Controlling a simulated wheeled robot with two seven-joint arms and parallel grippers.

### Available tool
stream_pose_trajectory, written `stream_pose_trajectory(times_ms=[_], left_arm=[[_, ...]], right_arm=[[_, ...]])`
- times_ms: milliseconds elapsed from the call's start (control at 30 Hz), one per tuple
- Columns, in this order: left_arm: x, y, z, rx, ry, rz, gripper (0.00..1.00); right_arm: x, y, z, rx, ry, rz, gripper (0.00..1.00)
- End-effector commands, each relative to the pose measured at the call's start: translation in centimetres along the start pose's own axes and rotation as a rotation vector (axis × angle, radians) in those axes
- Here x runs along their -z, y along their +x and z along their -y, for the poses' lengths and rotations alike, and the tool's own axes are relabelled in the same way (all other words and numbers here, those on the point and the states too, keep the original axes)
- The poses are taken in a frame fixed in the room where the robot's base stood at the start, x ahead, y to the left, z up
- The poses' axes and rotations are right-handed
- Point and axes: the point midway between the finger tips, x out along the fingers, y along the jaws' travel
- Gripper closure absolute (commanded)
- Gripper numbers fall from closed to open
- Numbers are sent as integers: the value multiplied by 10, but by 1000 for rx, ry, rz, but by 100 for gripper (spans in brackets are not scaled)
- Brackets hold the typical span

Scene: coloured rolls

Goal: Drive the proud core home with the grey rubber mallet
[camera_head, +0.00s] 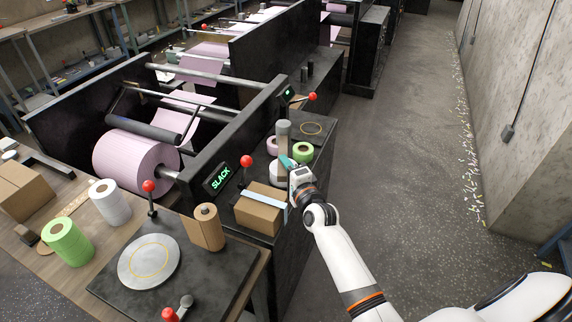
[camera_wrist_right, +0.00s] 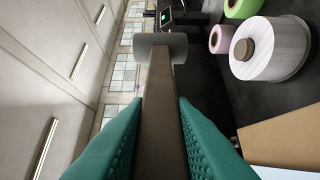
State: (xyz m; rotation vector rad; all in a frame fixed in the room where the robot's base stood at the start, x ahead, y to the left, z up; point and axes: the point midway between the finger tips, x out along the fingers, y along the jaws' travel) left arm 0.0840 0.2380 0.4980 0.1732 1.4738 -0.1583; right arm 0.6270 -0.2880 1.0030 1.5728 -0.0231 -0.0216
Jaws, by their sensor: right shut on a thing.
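My right gripper (camera_head: 287,161) is shut on the mallet, its teal finger pads on either side of the brown handle (camera_wrist_right: 160,115). The mallet's grey head (camera_head: 283,127) stands above the fingers in the head view, and its head (camera_wrist_right: 160,45) also shows at the far end in the wrist view. A white roll (camera_wrist_right: 272,58) with a brown core (camera_wrist_right: 242,50) standing above its top face is to the right of the mallet in the wrist view. My left gripper is not in view.
A pink roll (camera_head: 272,145) and a green roll (camera_head: 303,151) stand close by on the dark bench. A taped cardboard box (camera_head: 260,210) and a red-knobbed lever (camera_head: 246,161) are left of my arm. The aisle floor (camera_head: 400,150) at right is open.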

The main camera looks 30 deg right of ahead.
Motion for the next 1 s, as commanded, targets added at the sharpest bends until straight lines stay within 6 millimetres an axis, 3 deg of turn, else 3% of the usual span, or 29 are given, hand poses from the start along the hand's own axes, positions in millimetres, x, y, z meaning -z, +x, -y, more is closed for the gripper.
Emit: stream_pose_trajectory(times_ms=[33, 600, 1000], left_arm=[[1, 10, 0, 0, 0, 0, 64], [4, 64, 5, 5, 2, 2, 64], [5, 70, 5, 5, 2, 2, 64]], right_arm=[[0, 0, 10, -4, -2, 1, 100], [0, 0, 75, -4, -3, 1, 100], [0, 0, 83, -5, -3, 1, 100]])
